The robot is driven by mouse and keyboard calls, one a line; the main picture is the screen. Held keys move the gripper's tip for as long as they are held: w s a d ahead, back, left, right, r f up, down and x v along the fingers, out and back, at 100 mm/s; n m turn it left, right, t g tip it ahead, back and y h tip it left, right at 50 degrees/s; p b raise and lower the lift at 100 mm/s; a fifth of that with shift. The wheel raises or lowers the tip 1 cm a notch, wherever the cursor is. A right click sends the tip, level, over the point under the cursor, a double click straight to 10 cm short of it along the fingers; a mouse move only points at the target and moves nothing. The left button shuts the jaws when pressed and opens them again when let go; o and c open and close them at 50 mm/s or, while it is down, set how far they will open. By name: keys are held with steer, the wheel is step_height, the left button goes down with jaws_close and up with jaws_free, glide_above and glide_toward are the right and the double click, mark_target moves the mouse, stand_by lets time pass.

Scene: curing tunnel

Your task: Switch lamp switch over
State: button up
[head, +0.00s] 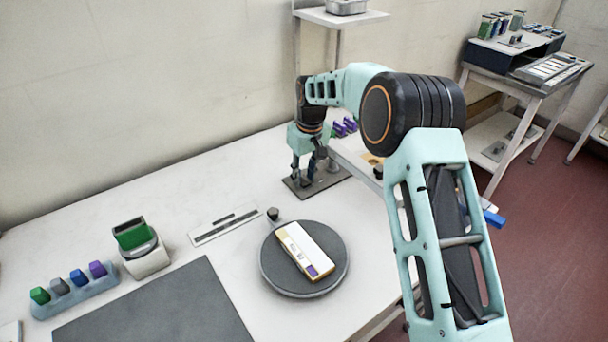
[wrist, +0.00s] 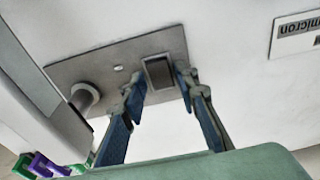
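The lamp switch, a dark rocker (wrist: 158,73), sits in a grey metal plate (wrist: 108,66) in the wrist view. The plate (head: 297,188) also shows in the head view, on the white table below my gripper (head: 307,168), which hides the switch there. My gripper (wrist: 161,86) is open in the wrist view, one fingertip on each side of the switch. I cannot tell whether the fingers touch it. A grey cylindrical post (wrist: 84,97) stands on the same plate, left of the fingers. No lit lamp is clear in these views.
A round dark turntable (head: 275,275) carries a white and yellow box (head: 304,250). A dark mat (head: 160,310), a rack of coloured blocks (head: 75,297) and a small stand (head: 147,258) are at left. Purple and green pieces (wrist: 45,165) lie near the plate.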

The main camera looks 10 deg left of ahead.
mark_target(307, 186)
steer(key=shift+o, duration=0.4)
step_height(307, 186, up, 12)
steer(key=s+d, duration=0.1)
stand_by(0.3)
steer(key=shift+d, duration=0.15)
